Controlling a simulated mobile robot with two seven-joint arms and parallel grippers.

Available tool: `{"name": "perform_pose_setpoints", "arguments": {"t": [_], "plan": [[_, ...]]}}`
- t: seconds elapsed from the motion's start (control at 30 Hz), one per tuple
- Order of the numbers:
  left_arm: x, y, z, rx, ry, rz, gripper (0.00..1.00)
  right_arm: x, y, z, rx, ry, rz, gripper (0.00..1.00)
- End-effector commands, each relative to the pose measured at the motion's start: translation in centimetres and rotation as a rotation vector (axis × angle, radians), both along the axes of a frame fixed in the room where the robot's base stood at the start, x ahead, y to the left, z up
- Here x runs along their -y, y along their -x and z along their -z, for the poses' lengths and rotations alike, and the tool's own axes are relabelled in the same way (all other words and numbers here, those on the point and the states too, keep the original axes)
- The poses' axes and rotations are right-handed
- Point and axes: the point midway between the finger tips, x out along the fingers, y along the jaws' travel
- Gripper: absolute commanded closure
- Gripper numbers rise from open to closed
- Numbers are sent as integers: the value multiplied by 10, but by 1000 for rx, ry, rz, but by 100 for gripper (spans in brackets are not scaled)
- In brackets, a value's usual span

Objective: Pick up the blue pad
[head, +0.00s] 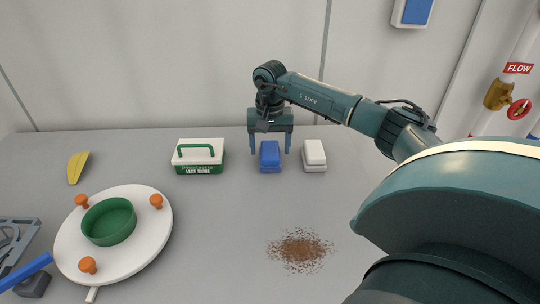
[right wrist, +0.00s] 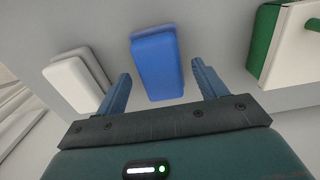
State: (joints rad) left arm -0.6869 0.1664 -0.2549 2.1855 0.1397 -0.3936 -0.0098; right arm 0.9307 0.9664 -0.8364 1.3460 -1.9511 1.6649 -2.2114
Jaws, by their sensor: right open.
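The blue pad (head: 270,154) lies on the grey table toward the back, between a green and white box and a white pad. It also shows in the right wrist view (right wrist: 157,62), ahead of and between my fingers. My right gripper (head: 270,148) is open, with one finger to each side of the pad. In the right wrist view the gripper (right wrist: 161,82) holds nothing, and I see gaps between the pad and both fingers. I cannot tell how far the fingertips are above the table.
The white pad (head: 314,156) is close on the right. The green and white box (head: 198,157) is on the left. A white round plate (head: 150,236) with a green dish (head: 109,221) and orange knobs is at front left. Brown crumbs (head: 300,250) lie in front; the table's centre is otherwise clear.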

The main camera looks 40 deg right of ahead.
Motion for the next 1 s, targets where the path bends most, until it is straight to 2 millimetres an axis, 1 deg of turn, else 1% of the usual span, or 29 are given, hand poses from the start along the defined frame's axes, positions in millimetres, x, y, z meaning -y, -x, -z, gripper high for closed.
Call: {"name": "perform_pose_setpoints", "arguments": {"t": [0.03,0.1,0.33,0.9,1.0], "plan": [[0,0,0,-1,-2,0,23,-1,0,6,-1,-2,0,29],[0,0,1,-2,-2,0,23,-1,0,9,0,-1,0,29],[-1,0,3,-5,-4,-1,23,0,0,10,1,-2,0,29],[-1,-1,1,1,-3,-2,23,0,0,10,1,-2,0,76],[-1,-2,0,2,-2,-1,23,0,0,10,1,-2,0,77]]}}
